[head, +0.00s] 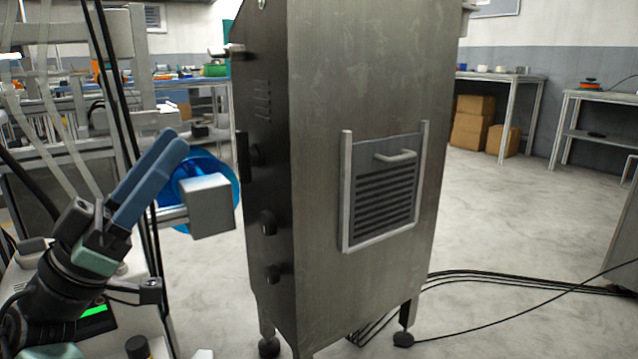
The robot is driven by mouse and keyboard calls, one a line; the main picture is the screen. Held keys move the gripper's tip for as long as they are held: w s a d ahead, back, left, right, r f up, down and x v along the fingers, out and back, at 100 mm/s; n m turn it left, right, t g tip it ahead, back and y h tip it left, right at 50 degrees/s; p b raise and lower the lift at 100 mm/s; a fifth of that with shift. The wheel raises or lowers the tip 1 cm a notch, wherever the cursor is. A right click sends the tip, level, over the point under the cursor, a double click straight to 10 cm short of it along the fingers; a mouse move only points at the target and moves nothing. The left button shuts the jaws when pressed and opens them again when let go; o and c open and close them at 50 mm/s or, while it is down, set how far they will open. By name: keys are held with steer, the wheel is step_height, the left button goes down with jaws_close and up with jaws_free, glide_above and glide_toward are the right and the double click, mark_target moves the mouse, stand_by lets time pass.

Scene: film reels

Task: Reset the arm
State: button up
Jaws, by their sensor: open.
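My gripper (171,145) is at the left of the head view, with its blue fingers pointing up and to the right. It is open, and I see nothing held in it. A blue reel (226,178) is behind the fingers, partly hidden by them and by a grey metal block (211,206) beside it. I cannot tell whether the fingers touch the reel or only overlap it in the view.
A tall metal cabinet (335,90) with a vented panel stands in the middle, close by. Black cables (520,281) run over the floor to its right. Tables (507,78) and cardboard boxes (472,122) are at the back right. The floor on the right is mostly clear.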

steer(key=w+d+r+n+t+y+p, duration=0.3)
steer(key=d+r+n+y+p, duration=0.1)
steer(key=d+r+y+p, duration=0.3)
steer(key=w+d+r+n+t+y+p, duration=0.25)
steer(key=d+r+y+p, duration=0.25)
steer(key=r+y+p, duration=0.3)
steer(key=s+d+r+n+t+y+p, duration=0.2)
steer(key=s+r+n+t+y+p, duration=0.3)
steer(key=s+r, duration=0.55)
steer(key=s+d+r+t+y+p, duration=0.25)
steer(key=s+r+p, duration=0.5)
steer(key=r, duration=0.55)
step_height(320, 180, up, 35)
steer(key=p, duration=3.5)
steer(key=shift+a+r, duration=0.15)
steer(key=shift+r, duration=0.2)
steer(key=shift+c, duration=0.6)
steer(key=shift+a, duration=0.1)
